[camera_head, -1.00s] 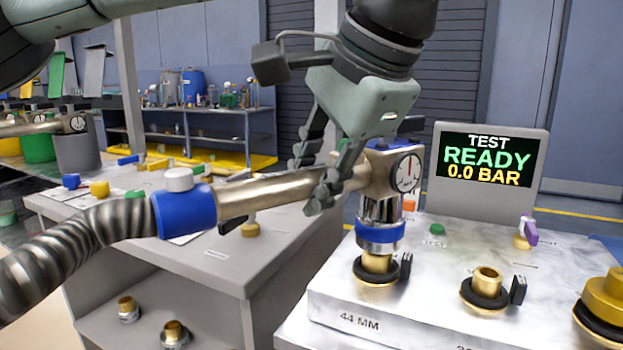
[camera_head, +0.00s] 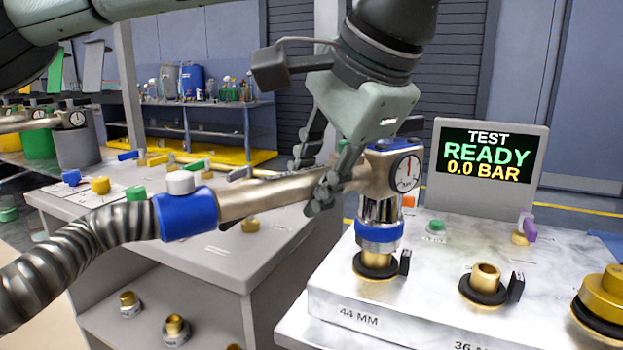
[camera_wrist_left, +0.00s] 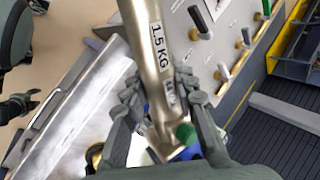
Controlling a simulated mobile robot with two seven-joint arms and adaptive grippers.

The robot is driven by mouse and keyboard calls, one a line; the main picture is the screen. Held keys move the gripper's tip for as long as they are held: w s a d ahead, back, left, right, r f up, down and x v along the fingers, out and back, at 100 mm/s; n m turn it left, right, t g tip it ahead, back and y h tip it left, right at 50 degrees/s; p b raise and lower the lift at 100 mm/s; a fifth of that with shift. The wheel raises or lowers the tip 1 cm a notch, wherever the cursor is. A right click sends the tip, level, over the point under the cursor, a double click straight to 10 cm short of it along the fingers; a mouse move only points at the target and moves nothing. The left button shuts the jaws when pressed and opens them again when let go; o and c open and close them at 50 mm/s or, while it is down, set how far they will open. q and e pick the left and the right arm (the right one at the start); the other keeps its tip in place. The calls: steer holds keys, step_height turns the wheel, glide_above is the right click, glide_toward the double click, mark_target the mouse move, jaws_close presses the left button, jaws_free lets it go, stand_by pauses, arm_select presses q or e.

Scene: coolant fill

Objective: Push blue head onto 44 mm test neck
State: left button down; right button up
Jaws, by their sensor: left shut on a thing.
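The metal filling head (camera_head: 380,205) has a blue ring at its lower end and a round pressure gauge (camera_head: 407,172). It stands upright over the brass 44 mm test neck (camera_head: 376,261). Brass still shows below the blue ring; how far the head is seated cannot be told. My left gripper (camera_head: 325,185) is shut around the head's metal handle, just left of the gauge. The handle (camera_wrist_left: 148,50), marked 1.5 KG, also shows between the fingers in the wrist view. What looks like my right gripper (camera_wrist_left: 18,106) shows at that view's left edge, its jaw state unclear.
A ribbed hose (camera_head: 85,255) runs left from the handle's blue sleeve (camera_head: 188,213). The smaller brass neck (camera_head: 486,280) and a large brass neck (camera_head: 605,300) stand to the right. The screen (camera_head: 486,157) reads TEST READY 0.0 BAR. A grey bench (camera_head: 200,255) lies left.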

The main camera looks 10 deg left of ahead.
arm_select(q)
steer(key=shift+f+b, duration=0.55)
steer(key=shift+f, duration=1.15)
steer(key=c, duration=1.1)
jaws_free()
steer(key=shift+c, duration=0.2)
steer(key=v, duration=1.2)
steer(key=shift+s, duration=0.1)
